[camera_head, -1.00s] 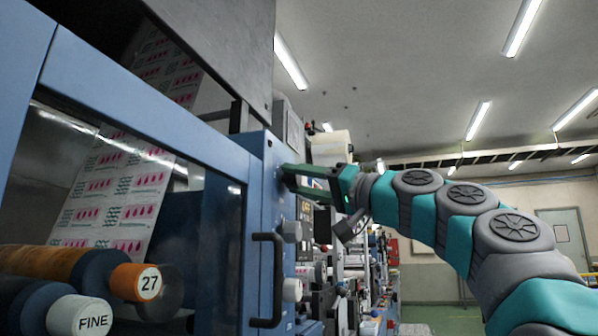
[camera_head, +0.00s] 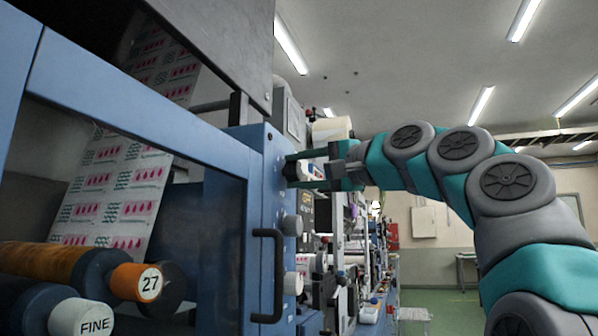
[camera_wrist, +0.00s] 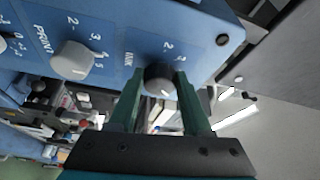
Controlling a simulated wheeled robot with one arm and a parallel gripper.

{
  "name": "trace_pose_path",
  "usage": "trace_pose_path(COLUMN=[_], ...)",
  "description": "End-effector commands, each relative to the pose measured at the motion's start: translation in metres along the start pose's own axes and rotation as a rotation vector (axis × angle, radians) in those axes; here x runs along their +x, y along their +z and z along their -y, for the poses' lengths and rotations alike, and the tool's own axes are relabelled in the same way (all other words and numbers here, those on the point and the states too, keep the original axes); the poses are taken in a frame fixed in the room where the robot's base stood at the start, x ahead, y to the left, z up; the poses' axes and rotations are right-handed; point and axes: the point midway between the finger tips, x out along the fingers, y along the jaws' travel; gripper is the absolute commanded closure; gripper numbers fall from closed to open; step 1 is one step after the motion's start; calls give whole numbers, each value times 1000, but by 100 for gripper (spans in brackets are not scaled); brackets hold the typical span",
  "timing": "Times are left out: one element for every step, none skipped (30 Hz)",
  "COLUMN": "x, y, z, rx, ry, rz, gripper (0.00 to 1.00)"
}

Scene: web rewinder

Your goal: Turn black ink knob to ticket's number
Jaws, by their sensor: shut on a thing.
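The black ink knob (camera_wrist: 160,78) sits on the blue panel (camera_wrist: 190,30), beside the label INK and a printed scale on which a 2 shows. A small pale mark shows on its rim at lower right. My gripper (camera_wrist: 162,84) has a green finger on each side of the knob and is shut on it. In the head view, my gripper (camera_head: 300,170) reaches the narrow side face of the blue machine, and the dark knob (camera_head: 291,167) shows between the fingertips. I cannot make out a ticket with a readable number.
A black handle (camera_head: 268,275) stands out below. Rolls marked 27 (camera_head: 150,282) and FINE (camera_head: 92,322) are at lower left. Open floor lies at right.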

Motion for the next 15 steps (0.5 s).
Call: trace_pose_path(x=[0,0,0,0,0,0,0,0,0,0,0,0,0,0,0], y=[-2,-2,-2,-2,-2,-2,-2,-2,-2,-2,-2,-2,-2,-2,-2], z=[-1,-1,-1,0,0,0,0,0,0,0,-1,-1,-1,-1,-1], rx=[11,16,24,29,32,38,41,44,47,50,52,54,55,55,56], ry=[6,8,10,11,13,14,16,17,19,20,21,22,23,23,24], rz=[-2,-3,-3,-3,-3,-3,-3,-3,-3,-2,-2,-2,-2,-2,-1], gripper=[100,100,100,100,100,100,100,100,100,100,100,100,100,100,100])
